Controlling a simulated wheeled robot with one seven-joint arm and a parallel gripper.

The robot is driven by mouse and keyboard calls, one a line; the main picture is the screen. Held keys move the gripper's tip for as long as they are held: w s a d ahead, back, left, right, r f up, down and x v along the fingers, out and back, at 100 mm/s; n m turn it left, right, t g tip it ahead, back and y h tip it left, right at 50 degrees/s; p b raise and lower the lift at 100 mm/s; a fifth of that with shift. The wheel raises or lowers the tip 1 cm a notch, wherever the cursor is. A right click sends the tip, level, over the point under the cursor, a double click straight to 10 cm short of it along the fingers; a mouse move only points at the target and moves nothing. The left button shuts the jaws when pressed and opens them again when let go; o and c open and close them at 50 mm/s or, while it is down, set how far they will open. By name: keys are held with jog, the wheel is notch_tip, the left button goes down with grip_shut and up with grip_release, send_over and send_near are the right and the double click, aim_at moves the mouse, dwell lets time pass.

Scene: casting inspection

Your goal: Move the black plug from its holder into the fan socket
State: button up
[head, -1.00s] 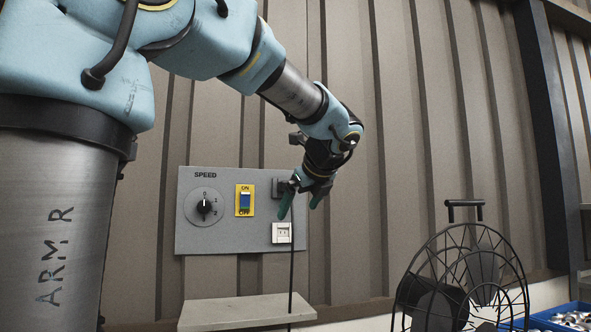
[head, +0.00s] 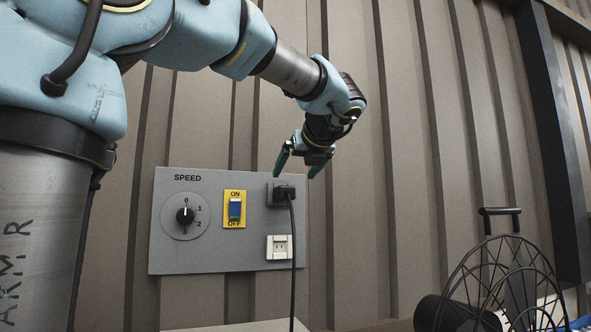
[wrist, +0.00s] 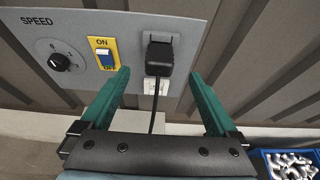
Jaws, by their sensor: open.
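The plug also shows in the wrist view (wrist: 158,58). The white socket (head: 279,247) is on the panel below the holder; the cable passes in front of it. In the wrist view the socket (wrist: 151,87) is partly hidden by plug and cable. My gripper (head: 295,173) is open and empty, its green fingertips just above the plug in the head view. In the wrist view the fingers (wrist: 158,73) appear on either side of the plug, apart from it.
The grey panel (head: 165,255) also carries a speed dial (head: 185,216) and a yellow-framed on/off switch (head: 235,209). A pale shelf (head: 235,326) is below it. A black wire-cage fan (head: 500,285) stands at lower right. A blue crate of metal parts (wrist: 290,163) is at the far right.

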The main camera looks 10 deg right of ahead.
aim_at(285, 190)
jog(key=p+x, duration=0.1)
jog(key=x, duration=0.8)
jog(key=shift+w+a+f+p, duration=0.1)
jog(key=shift+w+f+p, duration=0.1)
jog(key=shift+w+p, duration=0.15)
grip_shut()
dwell(0.9)
